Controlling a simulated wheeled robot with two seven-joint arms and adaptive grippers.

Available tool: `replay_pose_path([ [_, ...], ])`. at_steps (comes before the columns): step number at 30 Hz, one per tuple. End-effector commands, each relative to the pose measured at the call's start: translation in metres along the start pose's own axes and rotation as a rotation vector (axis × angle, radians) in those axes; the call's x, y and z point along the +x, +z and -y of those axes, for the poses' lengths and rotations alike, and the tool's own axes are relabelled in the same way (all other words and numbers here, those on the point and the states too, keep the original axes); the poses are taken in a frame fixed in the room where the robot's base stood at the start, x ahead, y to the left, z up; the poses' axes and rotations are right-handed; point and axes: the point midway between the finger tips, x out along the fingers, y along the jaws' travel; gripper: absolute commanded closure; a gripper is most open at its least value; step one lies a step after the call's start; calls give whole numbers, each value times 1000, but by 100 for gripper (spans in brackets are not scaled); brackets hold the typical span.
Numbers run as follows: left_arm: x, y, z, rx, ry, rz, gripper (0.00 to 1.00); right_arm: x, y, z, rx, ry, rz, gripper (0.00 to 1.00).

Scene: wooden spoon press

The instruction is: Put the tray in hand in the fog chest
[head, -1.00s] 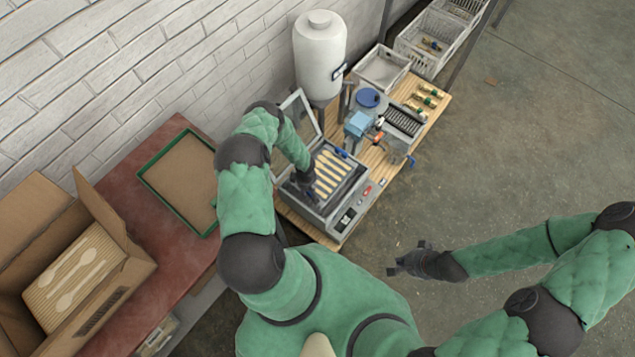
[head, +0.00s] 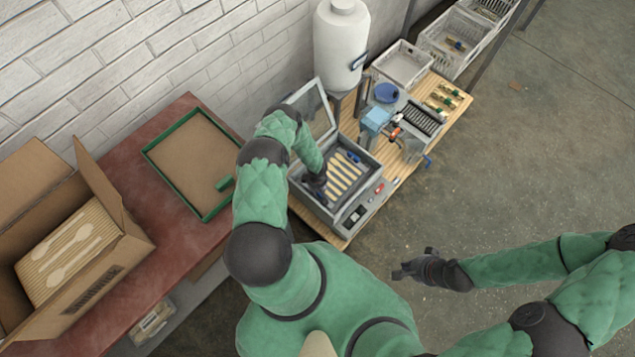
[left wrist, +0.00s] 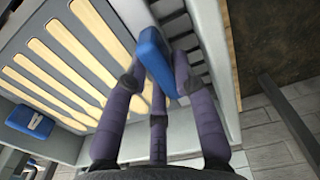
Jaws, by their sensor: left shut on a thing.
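The fog chest (head: 355,215) is a grey box with its glazed lid (head: 314,108) raised, on the wooden bench. The tray (left wrist: 75,45) is grey with blue handles and holds several pale wooden spoon blanks (head: 345,172). It lies within the chest's opening in the head view; I cannot tell whether it touches the floor. My left gripper (head: 316,184) is at the tray's near left end. In the left wrist view its fingers (left wrist: 160,95) are shut around one blue handle (left wrist: 155,60); the other handle (left wrist: 28,121) is free. My right gripper (head: 412,268) is open and empty over the floor.
A white tank (head: 341,45) stands behind the chest. A press with a blue block (head: 376,117) stands to its right. A green-rimmed board (head: 192,160) and a carton (head: 75,250) are on the red table at left. Open floor lies to the right.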

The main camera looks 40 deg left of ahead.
Motion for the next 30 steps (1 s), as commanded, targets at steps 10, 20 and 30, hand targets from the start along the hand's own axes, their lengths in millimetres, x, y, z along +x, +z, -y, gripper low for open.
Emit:
replay_pose_path([
  [10, 3, 0, 0, 0, 0, 0, 63, -1, 0, 0, 0, 0, 0, 100],
  [20, -4, 0, 0, 1, -1, 1, 63, -2, 0, 1, 0, 0, 0, 100],
  [30, -67, 0, 0, 0, 1, 0, 63, -37, 1, 13, 0, 0, 0, 100],
])
